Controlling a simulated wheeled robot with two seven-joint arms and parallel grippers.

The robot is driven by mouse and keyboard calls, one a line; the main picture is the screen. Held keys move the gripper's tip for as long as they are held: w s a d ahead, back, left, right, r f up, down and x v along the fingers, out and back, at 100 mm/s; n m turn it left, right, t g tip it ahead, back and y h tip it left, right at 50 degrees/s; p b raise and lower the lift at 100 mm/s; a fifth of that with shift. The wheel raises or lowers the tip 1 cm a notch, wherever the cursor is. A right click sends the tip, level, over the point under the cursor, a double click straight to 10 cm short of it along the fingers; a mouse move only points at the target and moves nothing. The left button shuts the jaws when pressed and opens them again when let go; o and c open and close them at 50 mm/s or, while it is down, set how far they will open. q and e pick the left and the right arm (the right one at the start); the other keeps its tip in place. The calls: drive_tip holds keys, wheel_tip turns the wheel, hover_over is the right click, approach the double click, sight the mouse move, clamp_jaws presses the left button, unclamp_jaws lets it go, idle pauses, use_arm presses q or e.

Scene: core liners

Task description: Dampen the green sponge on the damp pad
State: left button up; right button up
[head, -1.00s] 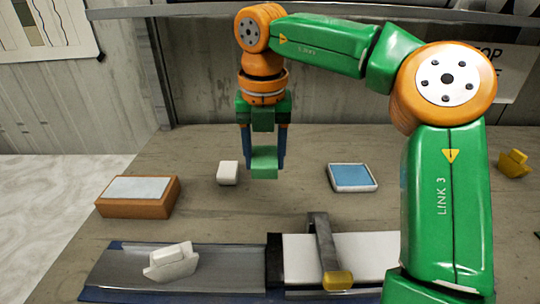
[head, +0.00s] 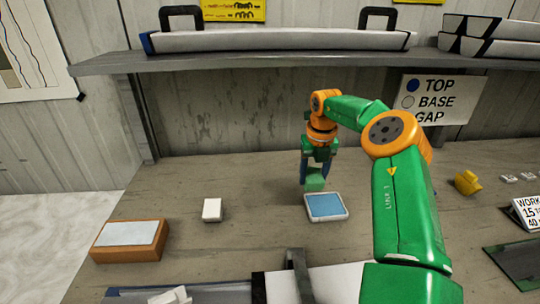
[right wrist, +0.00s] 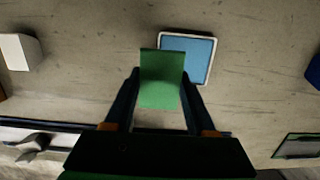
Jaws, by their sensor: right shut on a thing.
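My right gripper (head: 315,178) is shut on the green sponge (head: 314,183), a small green block held between its two dark fingers. The sponge also shows in the right wrist view (right wrist: 161,78), where it overlaps the left part of the pad in the picture. The damp pad (head: 326,206) is a blue square in a white-rimmed tray, lying on the table just in front and to the right of the sponge in the head view. It also shows in the right wrist view (right wrist: 199,60). Whether the sponge touches the pad I cannot tell. My left gripper is not in view.
A white block (head: 212,210) stands left of the pad. A brown box with a pale top (head: 129,241) is at the left. A yellow object (head: 467,182) and a sign card (head: 528,212) are at the right. A metal trough (head: 215,293) lies in front. A shelf (head: 270,56) hangs behind.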

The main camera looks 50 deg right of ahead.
drive_tip(key=s+d+f+b, duration=0.1)
drive_tip(key=f, duration=0.1)
drive_tip(key=s+d+f+b, duration=0.1)
drive_tip(key=f+b, duration=0.1)
drive_tip(key=s+d+f+b, duration=0.1)
drive_tip(key=d+f, duration=0.1)
drive_tip(key=f, duration=0.1)
drive_tip(key=shift+b, duration=0.35)
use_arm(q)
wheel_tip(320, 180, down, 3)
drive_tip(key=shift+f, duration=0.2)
use_arm(e)
drive_tip(key=shift+r, duration=0.1)
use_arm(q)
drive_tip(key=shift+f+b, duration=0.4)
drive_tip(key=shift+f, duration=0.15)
use_arm(e)
drive_tip(key=shift+s+a+f, duration=0.1)
drive_tip(key=shift+f, duration=0.4)
idle(0.7)
use_arm(q)
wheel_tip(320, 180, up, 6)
drive_tip(key=p, duration=0.6)
use_arm(e)
wheel_tip(320, 180, up, 7)
